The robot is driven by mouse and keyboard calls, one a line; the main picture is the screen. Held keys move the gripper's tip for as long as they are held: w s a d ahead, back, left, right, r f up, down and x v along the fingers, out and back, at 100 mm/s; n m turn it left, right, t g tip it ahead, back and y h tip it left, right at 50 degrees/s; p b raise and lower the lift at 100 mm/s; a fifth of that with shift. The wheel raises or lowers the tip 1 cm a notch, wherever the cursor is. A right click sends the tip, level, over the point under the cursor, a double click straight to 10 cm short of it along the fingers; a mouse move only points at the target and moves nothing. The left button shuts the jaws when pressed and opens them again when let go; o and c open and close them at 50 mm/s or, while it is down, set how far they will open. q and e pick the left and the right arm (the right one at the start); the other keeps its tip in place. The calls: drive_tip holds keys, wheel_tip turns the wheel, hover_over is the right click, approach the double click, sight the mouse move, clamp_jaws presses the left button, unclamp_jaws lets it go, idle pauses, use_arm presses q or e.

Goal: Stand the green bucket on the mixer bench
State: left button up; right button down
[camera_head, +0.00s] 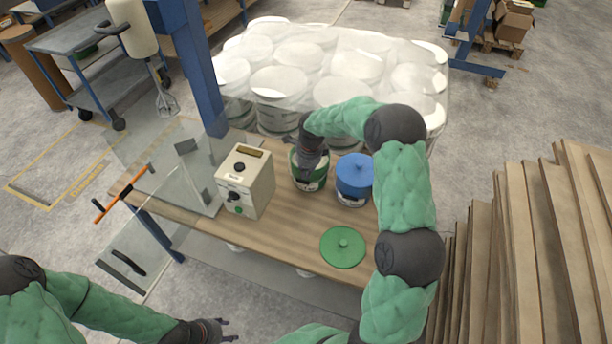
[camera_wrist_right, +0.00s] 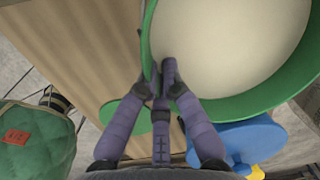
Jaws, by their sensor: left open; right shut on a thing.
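The green bucket (camera_head: 325,166) is at the back of the wooden mixer bench (camera_head: 285,228), between a control box and a blue-lidded bucket. My right gripper (camera_head: 308,172) is above it, shut on its rim. In the right wrist view, the fingers (camera_wrist_right: 165,75) pinch the near side of the green rim (camera_wrist_right: 235,108); the bucket is open and shows a pale filling (camera_wrist_right: 225,40). I cannot tell whether its base touches the bench. My left gripper (camera_head: 222,330) is open and empty at the lower left, in front of the bench.
A green lid (camera_head: 343,247) lies on the front right of the bench. The blue-lidded bucket (camera_head: 354,178) and control box (camera_head: 246,181) flank the green bucket. Clear panels (camera_head: 165,185) stand at the left; wrapped white buckets (camera_head: 330,60) are behind. Bare wood lies at the front middle.

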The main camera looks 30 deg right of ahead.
drive_tip(key=shift+w+f, duration=0.1)
drive_tip(key=shift+f, duration=0.4)
drive_tip(key=shift+f, duration=0.15)
drive_tip(key=c, duration=1.4)
unclamp_jaws()
wheel_tip(320, 180, up, 12)
drive_tip(key=s+p, duration=0.1)
drive_tip(key=p, duration=0.2)
drive_tip(key=shift+s+d, duration=0.2)
drive_tip(key=shift+s, duration=0.1)
